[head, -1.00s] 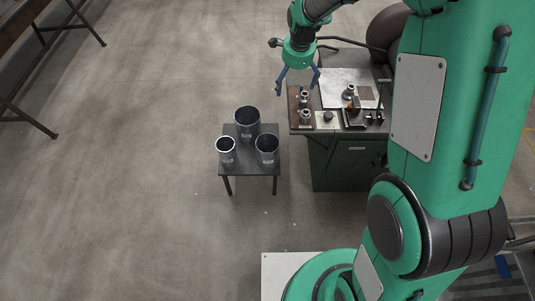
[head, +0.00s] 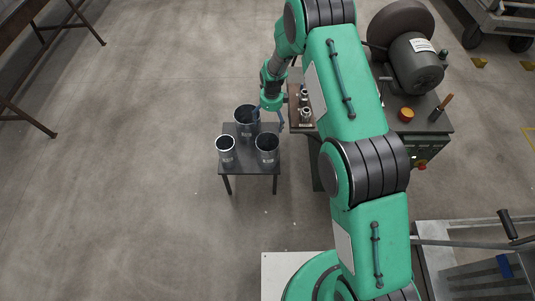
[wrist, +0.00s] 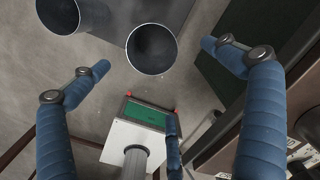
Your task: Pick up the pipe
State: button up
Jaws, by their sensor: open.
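Three dark grey metal pipes stand upright with open tops on a small dark table (head: 250,169): a back pipe (head: 246,130), a front left pipe (head: 227,155) and a front right pipe (head: 266,155). The task does not say which is meant. My gripper (head: 268,117) is open and empty, above the table's back right side near the back pipe. In the wrist view, one round pipe mouth (wrist: 153,49) lies between the spread blue fingers of my gripper (wrist: 157,56), apart from both. Another pipe (wrist: 62,14) is cut off at the top left.
A workbench with metal fittings (head: 305,113) stands right of the table, partly hidden by my arm. A motor-like machine (head: 414,62) sits farther right. The floor (head: 120,150) left of the table is clear.

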jog(key=m, duration=0.2)
send_over(269, 142)
jog(key=s, duration=0.6)
notch_tip(269, 142, down, 10)
jog(key=shift+w+a+r, duration=0.1)
jog(key=shift+a, duration=0.35)
notch_tip(269, 142, down, 8)
jog(key=b, duration=0.1)
jog(key=shift+b, duration=0.35)
jog(key=shift+f, duration=0.2)
jog(key=shift+f+b, duration=0.55)
jog(key=shift+f, duration=2.15)
jog(key=c, duration=1.6)
